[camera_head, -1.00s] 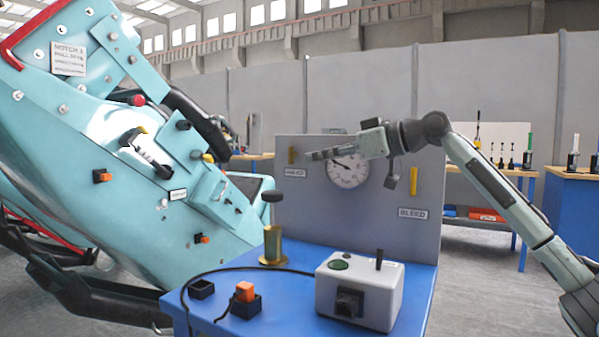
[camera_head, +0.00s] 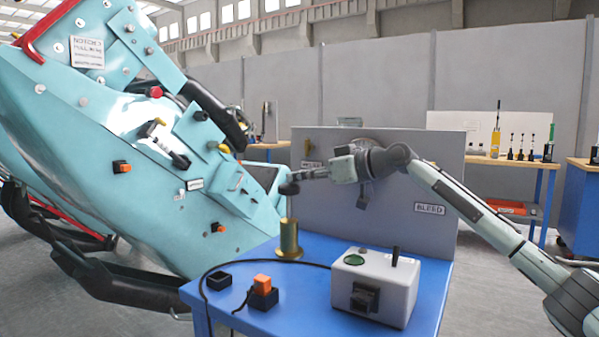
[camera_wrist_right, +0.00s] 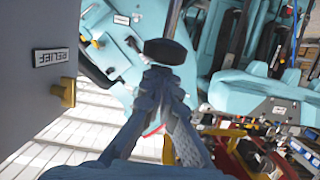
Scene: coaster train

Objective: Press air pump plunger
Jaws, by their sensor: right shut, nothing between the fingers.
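The air pump is a brass cylinder (camera_head: 289,243) standing at the back left of the blue table. Its plunger has a dark round knob (camera_head: 289,188), raised well above the cylinder. My right gripper (camera_head: 298,175) reaches in from the right and is shut and empty. Its fingertips are right at the knob in the head view; contact cannot be told. In the right wrist view the black knob (camera_wrist_right: 165,52) sits just beyond the closed fingertips (camera_wrist_right: 158,74). The gauge on the panel is hidden behind my arm. My left gripper is out of view.
A grey panel (camera_head: 440,232) with a BLEED label stands behind the pump. A white control box (camera_head: 375,290), an orange-topped button (camera_head: 262,283) and a black socket (camera_head: 219,281) are on the blue table (camera_head: 300,320). A large teal machine (camera_head: 110,190) fills the left.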

